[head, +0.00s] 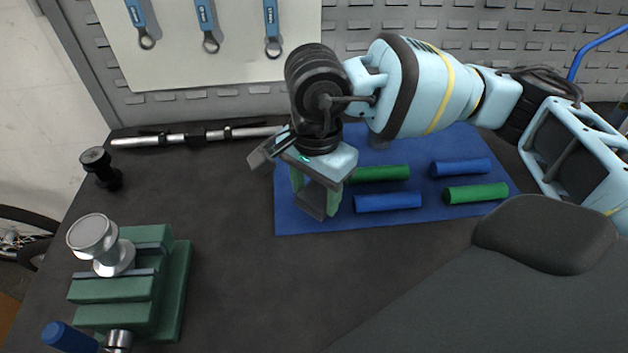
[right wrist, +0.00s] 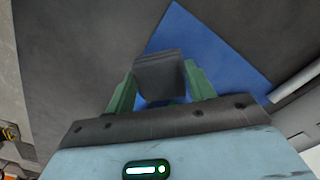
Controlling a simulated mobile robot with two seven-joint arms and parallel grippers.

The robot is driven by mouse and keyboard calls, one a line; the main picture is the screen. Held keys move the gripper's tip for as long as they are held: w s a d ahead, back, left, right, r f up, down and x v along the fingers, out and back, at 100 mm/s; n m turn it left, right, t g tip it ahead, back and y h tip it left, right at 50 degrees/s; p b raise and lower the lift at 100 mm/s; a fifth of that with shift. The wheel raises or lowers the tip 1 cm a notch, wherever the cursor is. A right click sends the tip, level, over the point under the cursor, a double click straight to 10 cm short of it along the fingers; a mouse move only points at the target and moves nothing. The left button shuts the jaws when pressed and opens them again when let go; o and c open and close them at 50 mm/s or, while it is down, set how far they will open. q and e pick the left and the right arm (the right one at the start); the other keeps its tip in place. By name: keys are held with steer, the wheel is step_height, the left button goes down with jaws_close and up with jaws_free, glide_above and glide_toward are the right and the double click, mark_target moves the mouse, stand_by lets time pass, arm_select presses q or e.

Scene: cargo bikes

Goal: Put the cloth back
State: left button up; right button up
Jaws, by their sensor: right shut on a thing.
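My right gripper (head: 316,203) is over the left part of the blue mat (head: 295,222), pointing down. Its green fingers are closed on a small dark grey piece, which looks like the folded cloth (head: 311,199). In the right wrist view the cloth (right wrist: 160,76) sits between the two green fingers of the gripper (right wrist: 161,92), with blue mat behind it. I cannot tell whether the cloth touches the mat. My left gripper is not in view.
Blue and green grips (head: 388,202) lie on the mat, right of the gripper. A metal bar (head: 200,137) lies along the back. A green vise (head: 150,290) stands at the lower left. Wrenches (head: 207,25) hang behind. The dark bench between vise and mat is clear.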

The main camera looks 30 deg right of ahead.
mark_target(313, 184)
steer(key=shift+w+d+f, duration=0.1)
steer(key=shift+w+d, duration=0.25)
steer(key=shift+w, duration=0.35)
steer(key=shift+w+d+f, duration=0.1)
steer(key=shift+w+d, duration=0.3)
steer(key=shift+w, duration=0.35)
steer(key=shift+w+d, duration=0.35)
steer(key=shift+w, duration=0.35)
steer(key=shift+f, duration=1.8)
steer(key=shift+f, duration=0.2)
steer(key=o, duration=0.9)
steer(key=shift+o, duration=0.2)
steer(key=shift+r, duration=0.15)
step_height(313, 184, up, 12)
steer(key=shift+p, duration=0.35)
steer(key=shift+d, duration=0.1)
